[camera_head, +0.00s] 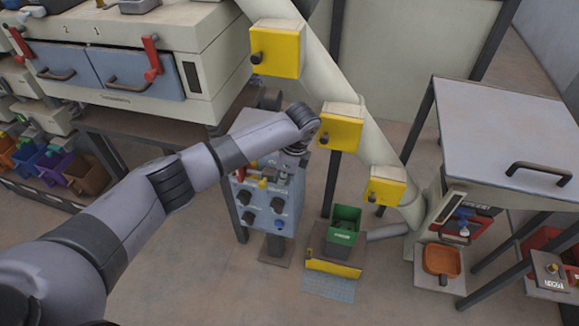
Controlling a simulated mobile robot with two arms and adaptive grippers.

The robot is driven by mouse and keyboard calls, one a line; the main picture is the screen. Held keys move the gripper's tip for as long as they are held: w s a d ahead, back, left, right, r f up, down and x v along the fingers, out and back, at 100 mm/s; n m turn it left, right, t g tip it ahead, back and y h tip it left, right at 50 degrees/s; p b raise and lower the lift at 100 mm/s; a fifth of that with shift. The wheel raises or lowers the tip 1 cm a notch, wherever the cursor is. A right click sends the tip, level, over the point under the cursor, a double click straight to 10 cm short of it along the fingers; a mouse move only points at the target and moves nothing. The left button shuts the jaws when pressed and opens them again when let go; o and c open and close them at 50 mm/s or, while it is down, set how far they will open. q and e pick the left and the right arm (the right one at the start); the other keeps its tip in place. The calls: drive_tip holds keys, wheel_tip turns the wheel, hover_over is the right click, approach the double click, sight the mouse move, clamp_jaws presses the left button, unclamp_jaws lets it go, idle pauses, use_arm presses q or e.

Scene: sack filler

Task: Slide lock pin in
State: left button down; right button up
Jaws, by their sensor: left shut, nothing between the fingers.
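My left arm reaches in from the left. Its gripper (291,163) is shut and empty, pointing down in front of the top of the blue-grey control box (268,205). I cannot tell whether it touches the box. No part is clearly recognisable as the lock pin. Three yellow boxes sit along the slanting cream pipe: an upper one (285,48), a middle one (343,130) and a lower one (388,188). Each has a dark knob on its left side. My wrist is just left of the middle box and hides part of the control box. My right gripper is out of view.
A cabinet with blue-grey drawers (135,72) is at upper left.

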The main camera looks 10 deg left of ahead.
sight(266, 184)
use_arm(q)
drive_tip(key=shift+a+f, duration=0.25)
drive_tip(key=shift+a, duration=0.4)
drive_tip(key=shift+a+f, duration=0.2)
drive_tip(key=shift+a, duration=0.4)
drive_tip(key=shift+a+p, duration=0.85)
drive_tip(key=shift+a, duration=0.1)
drive_tip(key=shift+f, duration=0.2)
